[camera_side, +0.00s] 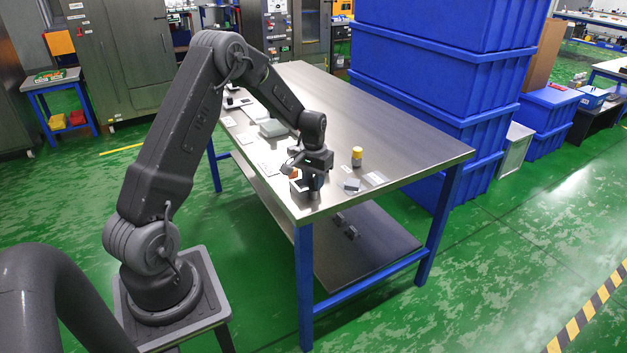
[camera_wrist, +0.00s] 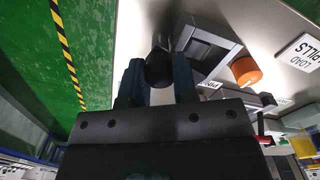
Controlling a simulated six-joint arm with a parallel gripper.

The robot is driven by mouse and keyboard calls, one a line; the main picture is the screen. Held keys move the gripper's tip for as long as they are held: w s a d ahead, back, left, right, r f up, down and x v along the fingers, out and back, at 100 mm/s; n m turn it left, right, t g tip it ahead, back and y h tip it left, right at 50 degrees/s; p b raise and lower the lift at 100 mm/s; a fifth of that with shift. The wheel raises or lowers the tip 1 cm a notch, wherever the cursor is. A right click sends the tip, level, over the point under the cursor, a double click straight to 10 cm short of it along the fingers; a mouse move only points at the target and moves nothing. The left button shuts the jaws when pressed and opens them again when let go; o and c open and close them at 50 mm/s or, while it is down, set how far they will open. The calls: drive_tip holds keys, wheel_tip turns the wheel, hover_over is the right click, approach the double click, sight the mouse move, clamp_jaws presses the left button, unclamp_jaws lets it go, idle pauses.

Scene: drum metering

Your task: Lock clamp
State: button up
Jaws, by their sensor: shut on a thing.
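My gripper (camera_wrist: 157,85) has its two dark blue fingers closed around a dark round knob (camera_wrist: 158,66), with a short metallic part showing beyond it. The knob appears to be the clamp's handle, but the rest of the clamp is largely hidden, so I cannot tell whether it is locked. In the side view my gripper (camera_side: 308,178) is low over the near corner of the steel table. Beside the fingers in the wrist view is a grey box-like fixture (camera_wrist: 208,48) with a dark recess. An orange round part (camera_wrist: 246,70) sits next to it.
A "LOAD PILLS" label (camera_wrist: 302,50) lies on the steel table (camera_side: 400,135). Other labels and a grey-green block (camera_side: 272,128) lie behind. Blue crates (camera_side: 430,90) stand beyond the table.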

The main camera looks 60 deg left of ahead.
drive_tip(key=shift+n, duration=1.5)
drive_tip(key=o, duration=0.9)
wheel_tip(320, 180, up, 14)
drive_tip(key=shift+f, duration=0.1)
